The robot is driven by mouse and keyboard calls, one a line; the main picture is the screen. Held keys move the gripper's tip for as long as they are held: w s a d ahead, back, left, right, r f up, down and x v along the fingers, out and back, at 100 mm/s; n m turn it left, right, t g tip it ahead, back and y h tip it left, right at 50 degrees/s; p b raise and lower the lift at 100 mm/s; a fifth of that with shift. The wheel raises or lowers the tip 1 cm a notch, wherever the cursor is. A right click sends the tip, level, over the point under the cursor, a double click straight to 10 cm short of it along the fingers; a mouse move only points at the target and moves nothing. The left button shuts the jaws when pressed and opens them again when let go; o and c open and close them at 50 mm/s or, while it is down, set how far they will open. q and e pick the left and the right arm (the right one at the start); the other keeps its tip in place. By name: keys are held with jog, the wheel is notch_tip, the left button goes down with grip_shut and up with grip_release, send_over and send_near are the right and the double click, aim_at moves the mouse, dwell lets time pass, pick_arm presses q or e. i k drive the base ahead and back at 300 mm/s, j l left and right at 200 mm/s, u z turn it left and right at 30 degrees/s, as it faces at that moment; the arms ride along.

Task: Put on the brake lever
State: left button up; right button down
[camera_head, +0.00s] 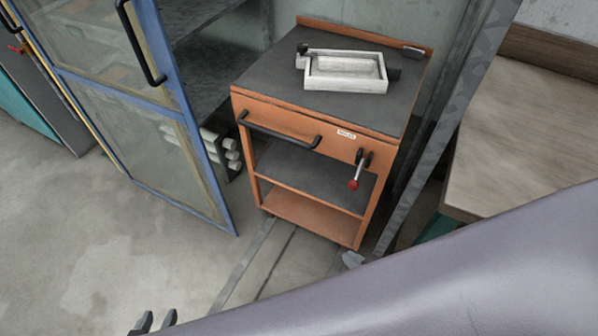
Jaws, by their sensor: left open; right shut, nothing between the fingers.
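The brake lever (357,172) is on the front right of an orange cart (290,116). It has a dark mount and a light shaft, and hangs downward with its red knob at the lower end. My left gripper (155,322) shows only as two dark fingertips at the bottom edge, spread apart with nothing between them. It is well below and left of the lever in the picture, apart from the cart. My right gripper cannot be made out.
A grey tray (347,85) sits on the cart top. A black handle (280,133) runs along its front. A blue-framed glass door (165,130) stands open at left. A wooden table (530,110) is at right. My large grey arm link covers the lower right. Floor at left is clear.

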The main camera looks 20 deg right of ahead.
aim_at(353, 184)
jog(key=k+j+z, duration=0.1)
jog(key=z, duration=0.9)
jog(key=i+j+u, duration=0.55)
